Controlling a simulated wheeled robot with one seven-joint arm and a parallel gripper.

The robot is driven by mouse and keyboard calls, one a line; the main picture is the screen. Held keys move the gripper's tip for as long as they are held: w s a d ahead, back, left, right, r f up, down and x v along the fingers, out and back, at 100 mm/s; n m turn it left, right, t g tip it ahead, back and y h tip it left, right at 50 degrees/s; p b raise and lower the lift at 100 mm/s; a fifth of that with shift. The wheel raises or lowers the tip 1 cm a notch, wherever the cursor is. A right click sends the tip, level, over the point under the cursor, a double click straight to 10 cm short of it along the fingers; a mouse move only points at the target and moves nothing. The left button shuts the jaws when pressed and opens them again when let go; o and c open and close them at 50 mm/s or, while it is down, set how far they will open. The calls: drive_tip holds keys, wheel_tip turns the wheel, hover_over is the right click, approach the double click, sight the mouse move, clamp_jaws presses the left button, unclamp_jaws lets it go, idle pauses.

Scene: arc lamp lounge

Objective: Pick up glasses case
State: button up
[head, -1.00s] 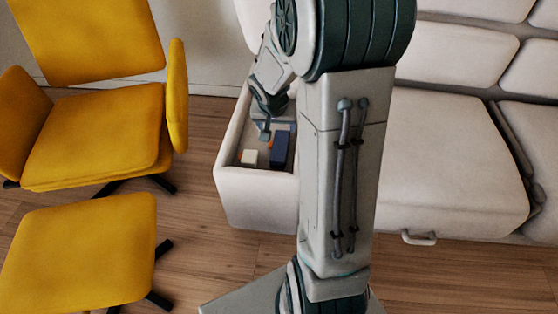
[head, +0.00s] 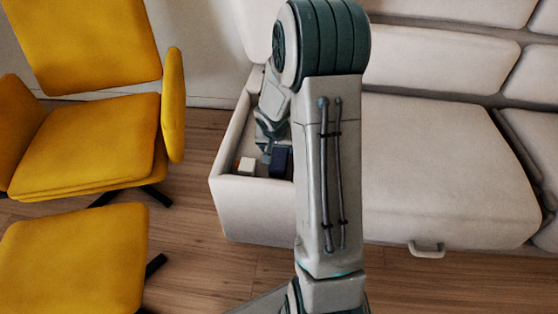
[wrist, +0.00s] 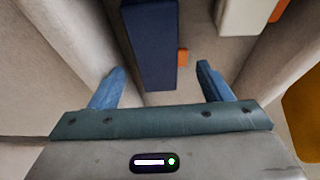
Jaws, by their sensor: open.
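A long dark blue box, which looks like the glasses case (head: 282,158), lies inside the sofa's open armrest compartment (head: 262,186). In the wrist view the dark blue case (wrist: 152,42) extends away from me, with its near end between the lines of my two blue fingers. My gripper (wrist: 160,69) is open, with one finger on each side of the case and visible gaps to both. I cannot tell how far the fingertips are above it. In the head view my arm hides part of the compartment.
A cream block (head: 246,165) lies left of the case. A small orange piece (wrist: 183,57) is close beside the case. The compartment walls are near on both sides. A yellow chair (head: 85,140) and footstool (head: 75,260) stand at left.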

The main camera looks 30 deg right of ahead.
sight(277, 152)
drive_tip(key=b+x, duration=0.1)
drive_tip(key=x, duration=0.2)
drive_tip(key=shift+w+f, duration=0.25)
drive_tip(key=shift+f, duration=0.05)
drive_tip(key=c, duration=0.8)
drive_tip(key=shift+r, duration=0.1)
